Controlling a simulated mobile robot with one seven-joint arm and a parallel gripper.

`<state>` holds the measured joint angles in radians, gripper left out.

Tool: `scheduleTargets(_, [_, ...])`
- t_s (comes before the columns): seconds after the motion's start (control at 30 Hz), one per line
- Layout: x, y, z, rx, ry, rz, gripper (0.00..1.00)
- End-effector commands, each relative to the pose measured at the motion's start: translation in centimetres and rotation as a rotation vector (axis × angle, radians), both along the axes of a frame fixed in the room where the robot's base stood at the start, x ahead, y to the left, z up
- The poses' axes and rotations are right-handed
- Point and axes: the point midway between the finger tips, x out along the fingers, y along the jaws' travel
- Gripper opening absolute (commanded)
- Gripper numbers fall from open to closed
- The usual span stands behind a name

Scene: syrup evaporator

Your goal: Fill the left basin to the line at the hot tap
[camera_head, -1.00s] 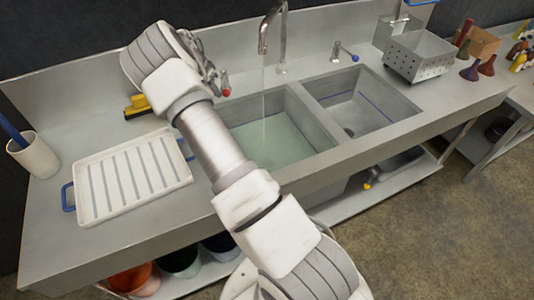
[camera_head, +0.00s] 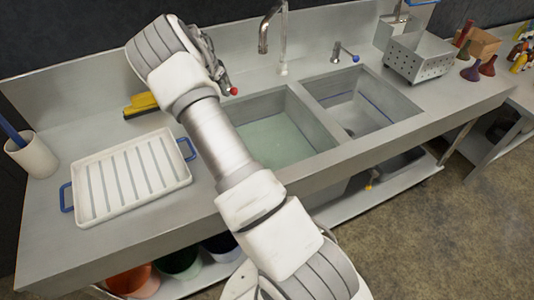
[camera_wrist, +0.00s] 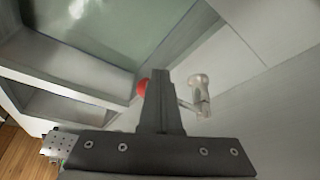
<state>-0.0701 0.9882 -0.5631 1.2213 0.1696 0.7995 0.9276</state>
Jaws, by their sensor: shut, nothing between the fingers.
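The hot tap's red-tipped lever (camera_head: 233,91) is behind the basin's left part. In the wrist view, the red knob (camera_wrist: 143,87) is just left of my fingers, partly behind them, and the pale tap body (camera_wrist: 200,95) is to their right. My gripper (camera_wrist: 160,75) is shut and empty beside the lever; contact is unclear. It is partly hidden in the head view (camera_head: 222,84).
The right basin (camera_head: 385,128) looks empty, with a blue line on its wall. A blue-tipped tap (camera_head: 337,50) stands behind it. A white drain tray (camera_head: 75,195), a cup (camera_head: 35,157) and a yellow brush (camera_head: 140,104) are left; a perforated basket (camera_head: 420,65) is right.

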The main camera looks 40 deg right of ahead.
Motion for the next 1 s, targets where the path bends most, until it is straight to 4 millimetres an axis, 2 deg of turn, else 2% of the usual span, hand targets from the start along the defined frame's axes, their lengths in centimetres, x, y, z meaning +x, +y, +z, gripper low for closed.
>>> scheduleTargets(0.27, [0.0,-0.1,0.9,-0.001,-0.001,0.0,0.0])
scheduleTargets(1.0, [0.3,1.5,8.3,0.0,-0.002,0.0,0.0])
